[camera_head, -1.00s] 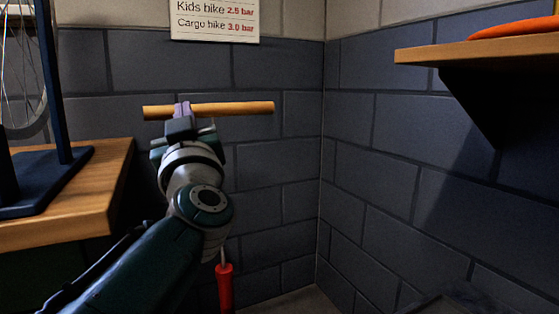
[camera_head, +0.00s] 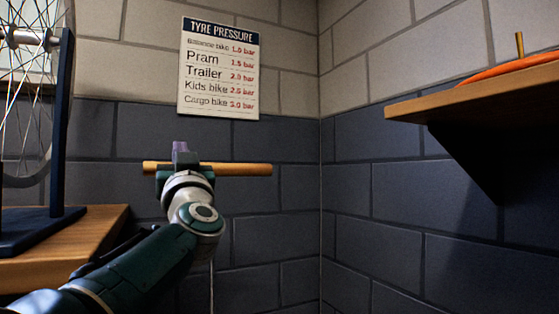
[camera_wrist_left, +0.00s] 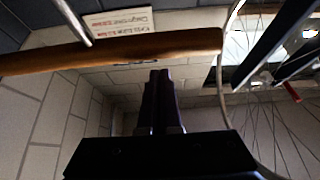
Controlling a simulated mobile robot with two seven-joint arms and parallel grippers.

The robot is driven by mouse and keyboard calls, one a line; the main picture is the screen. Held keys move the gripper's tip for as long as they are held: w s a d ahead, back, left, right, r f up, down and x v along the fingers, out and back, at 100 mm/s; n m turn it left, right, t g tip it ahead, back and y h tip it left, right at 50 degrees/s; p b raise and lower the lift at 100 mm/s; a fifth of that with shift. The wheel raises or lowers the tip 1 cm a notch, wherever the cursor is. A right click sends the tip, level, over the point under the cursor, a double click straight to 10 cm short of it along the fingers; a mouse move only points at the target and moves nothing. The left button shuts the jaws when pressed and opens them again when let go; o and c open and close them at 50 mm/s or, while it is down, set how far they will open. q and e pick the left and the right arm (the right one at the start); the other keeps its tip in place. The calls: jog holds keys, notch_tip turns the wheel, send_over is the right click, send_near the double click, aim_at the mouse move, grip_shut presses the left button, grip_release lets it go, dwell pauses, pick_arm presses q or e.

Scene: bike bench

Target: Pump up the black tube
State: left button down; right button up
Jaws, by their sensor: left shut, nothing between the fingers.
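The pump's wooden bar handle (camera_head: 235,169) lies level in front of the dark wall, in the middle left of the head view. Its thin rod (camera_head: 212,285) runs down below it, and the pump body is out of view. My left gripper (camera_head: 181,148) is at the left half of the handle, its shut fingers pointing up and showing above the bar. In the left wrist view the shut, empty fingers (camera_wrist_left: 160,78) show below the wooden handle (camera_wrist_left: 130,52). I cannot tell if they touch it. I cannot make out a black tube. My right gripper is out of view.
A wooden bench (camera_head: 85,240) at left carries a dark stand (camera_head: 62,130) with a spoked wheel (camera_head: 22,90). A tyre pressure sign (camera_head: 219,68) hangs on the wall. A wooden shelf (camera_head: 470,103) with an orange thing (camera_head: 510,68) juts out at right. Between them is open space before the wall corner.

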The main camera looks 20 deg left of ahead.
pick_arm(q)
jog(key=shift+a+f, duration=0.1)
jog(key=shift+f, duration=0.65)
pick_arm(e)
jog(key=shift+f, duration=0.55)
pick_arm(q)
jog(key=shift+f+b, duration=0.1)
jog(key=shift+b, duration=0.2)
notch_tip(320, 180, down, 31)
jog(key=b, duration=2.4)
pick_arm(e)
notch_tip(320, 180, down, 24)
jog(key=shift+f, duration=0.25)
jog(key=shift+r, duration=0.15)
